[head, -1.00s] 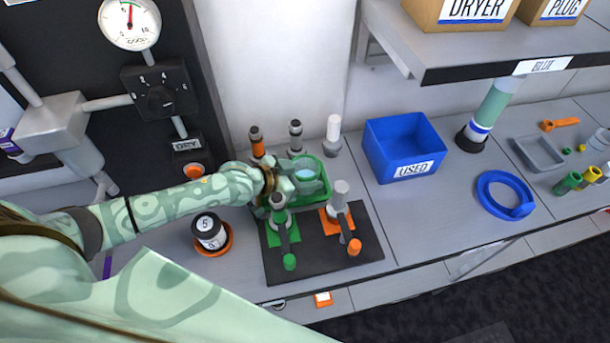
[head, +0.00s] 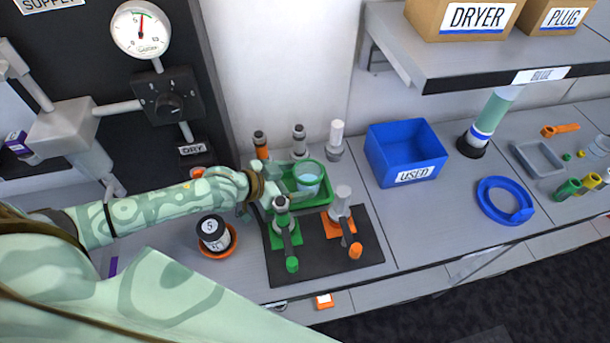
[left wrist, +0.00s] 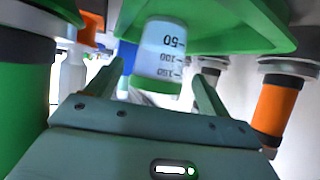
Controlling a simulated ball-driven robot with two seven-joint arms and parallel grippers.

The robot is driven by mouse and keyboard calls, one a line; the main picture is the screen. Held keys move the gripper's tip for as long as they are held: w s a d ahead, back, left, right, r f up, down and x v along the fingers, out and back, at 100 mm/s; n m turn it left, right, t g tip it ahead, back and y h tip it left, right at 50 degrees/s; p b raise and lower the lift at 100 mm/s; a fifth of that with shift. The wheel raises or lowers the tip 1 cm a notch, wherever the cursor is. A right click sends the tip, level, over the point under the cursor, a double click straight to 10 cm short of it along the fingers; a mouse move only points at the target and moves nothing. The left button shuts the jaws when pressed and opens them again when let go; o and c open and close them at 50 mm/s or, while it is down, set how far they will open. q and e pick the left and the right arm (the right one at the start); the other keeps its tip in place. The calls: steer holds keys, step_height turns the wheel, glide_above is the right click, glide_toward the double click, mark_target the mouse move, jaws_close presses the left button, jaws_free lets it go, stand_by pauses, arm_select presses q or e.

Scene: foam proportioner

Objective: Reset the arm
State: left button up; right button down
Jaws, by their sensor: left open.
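My left gripper (head: 268,186) is at the left end of the green tray (head: 322,203), left of the clear measuring cup (head: 308,177) that sits in the tray. Its jaws are open and empty. In the left wrist view the two fingers of my left gripper (left wrist: 163,88) point toward the cup (left wrist: 162,45), with a gap between them; the cup shows its 50, 100 and 150 marks. The tray (left wrist: 230,18) also shows there. My right gripper is in neither view.
Green (head: 283,226) and orange (head: 338,222) valve stands are just in front of the tray. Several capped cylinders (head: 299,140) stand behind it. A black-and-white jar (head: 212,232) stands near my left forearm. A blue USED bin (head: 400,150) is to the right.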

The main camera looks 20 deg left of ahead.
arm_select(q)
steer(key=shift+v, duration=1.5)
